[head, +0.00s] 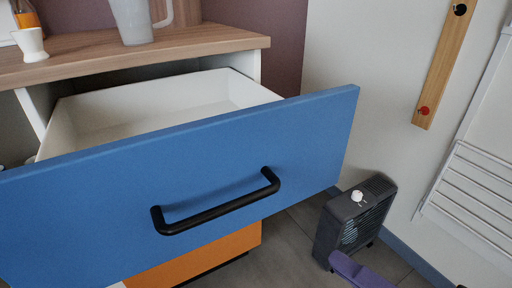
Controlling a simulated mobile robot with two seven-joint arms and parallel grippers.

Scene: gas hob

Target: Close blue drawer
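The blue drawer (190,185) stands pulled far out of the wooden-topped cabinet. Its white inside (150,112) shows and looks empty where visible. A black bar handle (217,205) is on its blue front. A purple part of what looks like my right gripper (358,271) shows at the bottom edge, to the right of and below the drawer front, apart from the handle. Its fingers cannot be made out, so its opening is unclear. My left gripper is not in view.
An orange drawer front (205,258) is below the blue one. A dark heater (354,218) stands on the floor to the right. A white cup (31,44) and a pale jug (131,20) stand on the wooden top (200,42). A white rack (470,195) is on the right wall.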

